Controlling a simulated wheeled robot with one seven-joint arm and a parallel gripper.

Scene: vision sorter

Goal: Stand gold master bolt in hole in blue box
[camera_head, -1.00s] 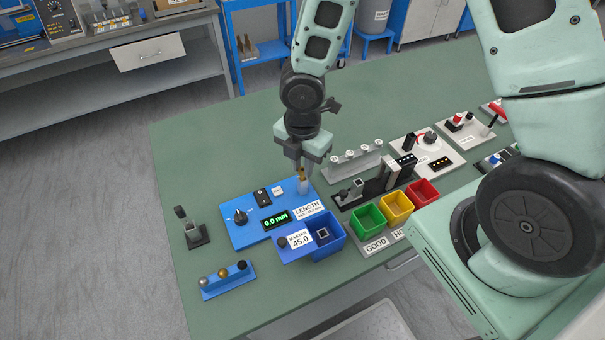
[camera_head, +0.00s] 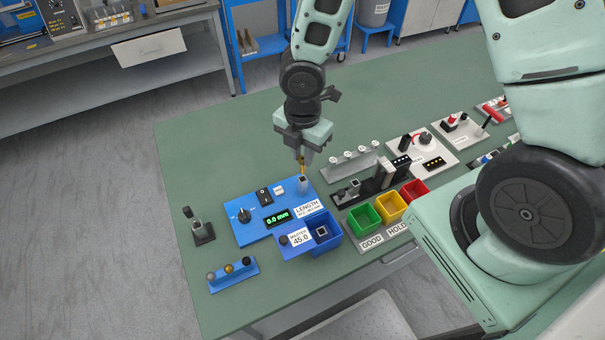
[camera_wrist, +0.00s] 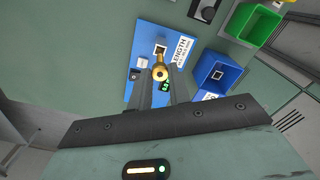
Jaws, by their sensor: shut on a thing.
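My gripper (camera_head: 302,158) is shut on the gold master bolt (camera_head: 302,168), which hangs upright with its lower end just above or at the grey post of the blue length gauge (camera_head: 243,229). I cannot tell whether they touch. In the wrist view the bolt's gold head (camera_wrist: 160,72) shows between the fingers, beside the gauge's square socket (camera_wrist: 160,49). The blue box (camera_head: 334,240) labelled MASTER 45.0 stands at the gauge's front right. A square holder with a dark hole (camera_head: 322,231) is inside it; the hole looks empty.
Green (camera_head: 363,217), yellow (camera_head: 390,206) and red (camera_head: 413,192) bins stand right of the blue box. A grey rack of bolts (camera_head: 353,162) is behind the bins.

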